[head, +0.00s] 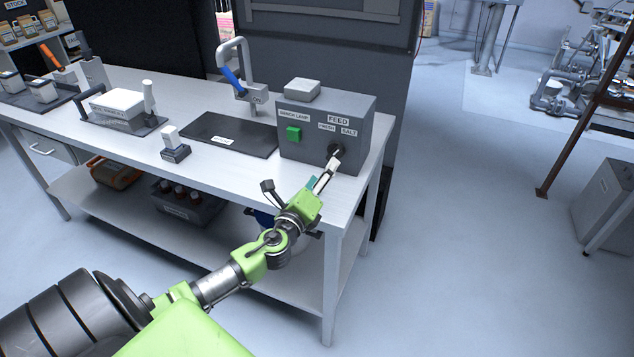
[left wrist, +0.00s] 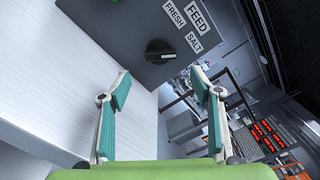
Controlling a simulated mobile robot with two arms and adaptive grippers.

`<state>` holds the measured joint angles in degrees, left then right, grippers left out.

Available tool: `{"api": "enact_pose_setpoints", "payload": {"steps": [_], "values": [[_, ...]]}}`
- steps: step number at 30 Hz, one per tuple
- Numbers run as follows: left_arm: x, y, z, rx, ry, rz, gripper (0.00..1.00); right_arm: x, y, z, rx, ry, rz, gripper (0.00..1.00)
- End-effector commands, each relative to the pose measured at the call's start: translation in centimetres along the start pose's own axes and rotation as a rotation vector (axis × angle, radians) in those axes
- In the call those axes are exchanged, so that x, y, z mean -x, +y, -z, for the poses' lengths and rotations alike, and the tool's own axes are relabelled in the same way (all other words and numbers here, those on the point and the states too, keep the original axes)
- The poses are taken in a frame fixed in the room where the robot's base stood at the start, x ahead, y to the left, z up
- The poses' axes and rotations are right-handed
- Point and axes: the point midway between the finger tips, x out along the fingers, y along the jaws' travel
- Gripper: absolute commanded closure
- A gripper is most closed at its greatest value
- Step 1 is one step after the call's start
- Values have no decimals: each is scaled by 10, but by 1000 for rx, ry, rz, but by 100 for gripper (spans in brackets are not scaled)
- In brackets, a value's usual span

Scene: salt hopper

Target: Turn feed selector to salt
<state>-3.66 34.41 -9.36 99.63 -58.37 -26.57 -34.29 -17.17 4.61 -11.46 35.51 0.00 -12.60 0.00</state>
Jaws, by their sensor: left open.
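The feed selector is a round black knob (head: 336,151) on the front of a grey box (head: 322,125), below the FEED, FRESH and SALT labels. It also shows in the left wrist view as a black knob (left wrist: 160,51) with a pale bar-like mark; which label it points to I cannot tell. The SALT label (left wrist: 195,43) is to its right and the FRESH label (left wrist: 174,14) above it. My left gripper (left wrist: 160,82) is open and empty, its teal-padded fingers just short of the knob and spread to either side. My right gripper is not in view.
The box has a green bench-lamp button (head: 294,134) and stands near the right end of the white bench (head: 215,167). A black mat (head: 229,134) and a tap with a blue lever (head: 232,78) are left of it.

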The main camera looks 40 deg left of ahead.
Motion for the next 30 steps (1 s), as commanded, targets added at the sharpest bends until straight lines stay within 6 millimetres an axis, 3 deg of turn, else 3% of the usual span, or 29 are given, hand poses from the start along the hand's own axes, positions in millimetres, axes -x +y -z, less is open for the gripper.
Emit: {"api": "enact_pose_setpoints", "payload": {"steps": [3, 9, 30], "values": [[18, 0, 1, 0, 1, -1, 42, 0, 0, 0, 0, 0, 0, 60], [31, 0, 0, 0, 0, -1, 42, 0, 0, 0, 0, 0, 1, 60], [32, 0, 0, 0, -1, 0, 42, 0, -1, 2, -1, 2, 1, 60]]}}
